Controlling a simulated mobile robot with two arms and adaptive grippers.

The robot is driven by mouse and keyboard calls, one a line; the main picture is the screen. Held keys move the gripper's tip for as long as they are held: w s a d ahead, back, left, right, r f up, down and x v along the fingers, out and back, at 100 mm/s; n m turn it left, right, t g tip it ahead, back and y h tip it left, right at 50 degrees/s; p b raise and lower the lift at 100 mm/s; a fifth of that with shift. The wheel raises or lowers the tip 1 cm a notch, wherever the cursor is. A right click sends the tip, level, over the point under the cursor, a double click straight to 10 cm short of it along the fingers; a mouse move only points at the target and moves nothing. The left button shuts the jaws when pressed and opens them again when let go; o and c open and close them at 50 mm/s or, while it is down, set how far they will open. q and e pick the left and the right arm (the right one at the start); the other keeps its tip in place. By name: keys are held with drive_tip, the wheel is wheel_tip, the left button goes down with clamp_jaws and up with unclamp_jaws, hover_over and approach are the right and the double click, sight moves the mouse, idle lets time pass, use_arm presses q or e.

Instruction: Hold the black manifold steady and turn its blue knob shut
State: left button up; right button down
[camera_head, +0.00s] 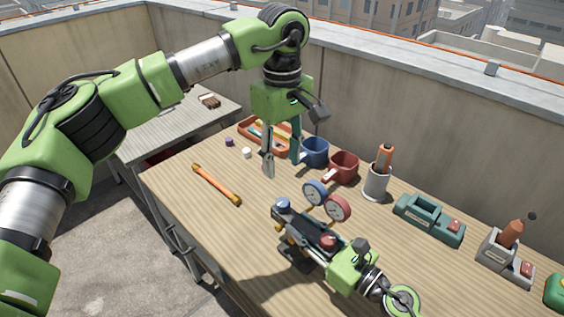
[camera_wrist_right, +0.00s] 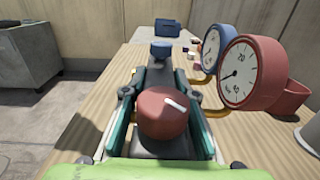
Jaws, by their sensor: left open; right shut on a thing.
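The black manifold (camera_head: 310,235) is near the front middle of the table, with a blue knob (camera_head: 283,204) at its far end and a red knob (camera_head: 328,242) at its near end. A blue gauge (camera_head: 315,193) and a red gauge (camera_head: 338,207) stand beside it. My right gripper (camera_wrist_right: 163,80) is shut on the manifold, its teal fingers along both sides of the body. The right wrist view shows the red knob (camera_wrist_right: 163,112) close and the blue knob (camera_wrist_right: 161,52) beyond. My left gripper (camera_head: 282,165) is open and empty, pointing down behind the manifold, apart from the blue knob.
A blue mug (camera_head: 315,152), a red mug (camera_head: 343,167) and a grey cup (camera_head: 376,184) stand behind the manifold. An orange tray (camera_head: 250,143) is farther back. An orange bar (camera_head: 216,184) lies at left. A teal device (camera_head: 428,221) and grey holder (camera_head: 495,254) stand at right.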

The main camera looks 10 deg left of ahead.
sight(334, 251)
drive_tip(key=c, duration=1.1)
unclamp_jaws()
drive_tip(key=shift+d, duration=0.1)
drive_tip(key=b+v, duration=0.2)
drive_tip(key=v, duration=0.5)
drive_tip(key=shift+s+d+f, duration=0.15)
drive_tip(key=shift+s+d, duration=0.15)
drive_tip(key=shift+s+d+b, duration=0.3)
drive_tip(key=shift+s+d, duration=0.05)
drive_tip(key=shift+d, duration=0.1)
